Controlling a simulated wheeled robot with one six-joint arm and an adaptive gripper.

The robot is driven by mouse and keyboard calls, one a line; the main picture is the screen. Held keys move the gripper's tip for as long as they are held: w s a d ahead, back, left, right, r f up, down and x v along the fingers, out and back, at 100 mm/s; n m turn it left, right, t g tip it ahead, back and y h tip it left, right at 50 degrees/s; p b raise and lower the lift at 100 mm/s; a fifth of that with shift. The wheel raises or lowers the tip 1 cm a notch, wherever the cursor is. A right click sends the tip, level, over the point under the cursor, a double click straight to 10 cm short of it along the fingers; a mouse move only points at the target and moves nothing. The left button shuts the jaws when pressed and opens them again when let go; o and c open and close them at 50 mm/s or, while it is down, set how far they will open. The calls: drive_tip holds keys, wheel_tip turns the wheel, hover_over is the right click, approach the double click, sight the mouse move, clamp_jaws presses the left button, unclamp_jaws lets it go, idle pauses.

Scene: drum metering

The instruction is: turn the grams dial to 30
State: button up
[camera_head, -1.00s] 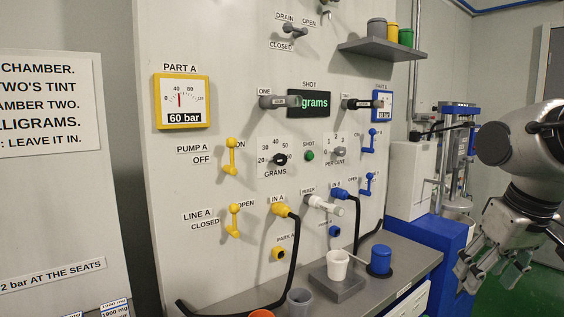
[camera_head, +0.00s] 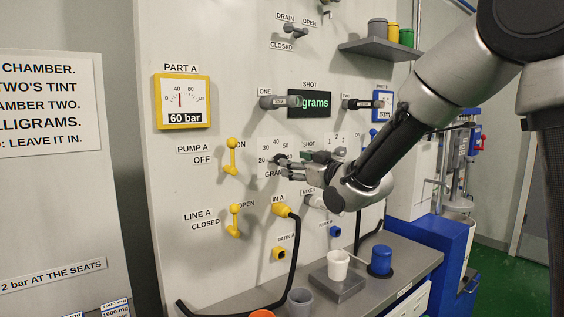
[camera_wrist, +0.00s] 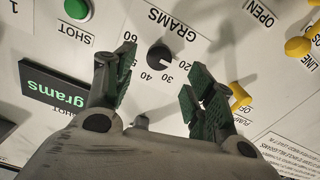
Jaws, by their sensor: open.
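The grams dial is a round black knob (camera_wrist: 160,56) on a white scale plate, seen upside down in the wrist view. Its white mark points to the lower right, near the 20 and 30 figures; I cannot tell exactly where. My gripper (camera_wrist: 158,74) is open, with one dark-green padded finger on each side of the knob's line. The knob shows clear between the fingertips, and no contact is visible. In the head view my gripper (camera_head: 288,166) is at the panel in front of the dial and hides most of it.
A green shot button (camera_wrist: 77,9) and a lit grams display (camera_wrist: 68,96) are left of the fingers in the wrist view. The yellow pump A lever (camera_head: 232,157) is left of the dial in the head view. A hose (camera_head: 294,260) hangs below. A white cup (camera_head: 338,264) stands lower right.

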drive_tip(key=x, duration=0.7)
drive_tip(key=shift+w+a, duration=0.15)
drive_tip(key=shift+w, duration=0.05)
drive_tip(key=shift+c, duration=0.5)
drive_tip(key=c, duration=1)
